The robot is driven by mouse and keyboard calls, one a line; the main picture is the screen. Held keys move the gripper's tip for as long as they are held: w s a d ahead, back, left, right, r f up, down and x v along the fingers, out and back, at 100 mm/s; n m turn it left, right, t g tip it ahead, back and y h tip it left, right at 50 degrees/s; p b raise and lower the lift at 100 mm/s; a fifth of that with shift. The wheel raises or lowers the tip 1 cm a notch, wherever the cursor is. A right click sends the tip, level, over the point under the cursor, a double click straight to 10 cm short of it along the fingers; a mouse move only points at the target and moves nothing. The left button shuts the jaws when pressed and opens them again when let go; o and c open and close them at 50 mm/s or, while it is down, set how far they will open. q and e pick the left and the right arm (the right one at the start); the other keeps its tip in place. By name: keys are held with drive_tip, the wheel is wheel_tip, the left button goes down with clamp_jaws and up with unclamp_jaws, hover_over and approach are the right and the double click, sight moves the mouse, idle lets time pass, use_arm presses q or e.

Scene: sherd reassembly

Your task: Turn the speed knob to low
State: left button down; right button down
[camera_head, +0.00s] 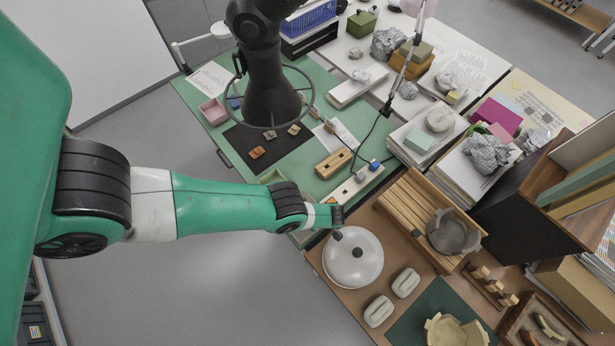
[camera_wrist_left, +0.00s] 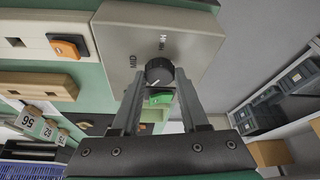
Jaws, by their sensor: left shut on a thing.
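The black speed knob (camera_wrist_left: 159,72) is on the face of a pale grey control box (camera_wrist_left: 125,40) in the left wrist view. "MID" is printed left of the knob and "HIGH" above it; no "LOW" label is readable. A pale mark shows at the knob's lower edge. My left gripper (camera_wrist_left: 160,75) is shut on the knob, one finger on each side. My right gripper does not show.
A wooden slatted rack (camera_head: 405,215) and a grey pot (camera_head: 453,232) are to the right. Grey floor is clear at lower left.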

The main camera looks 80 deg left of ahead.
use_arm(q)
drive_tip(key=shift+n, duration=0.3)
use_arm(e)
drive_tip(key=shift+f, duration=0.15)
use_arm(q)
drive_tip(key=shift+c, duration=2.1)
unclamp_jaws()
drive_tip(key=shift+r, duration=0.1)
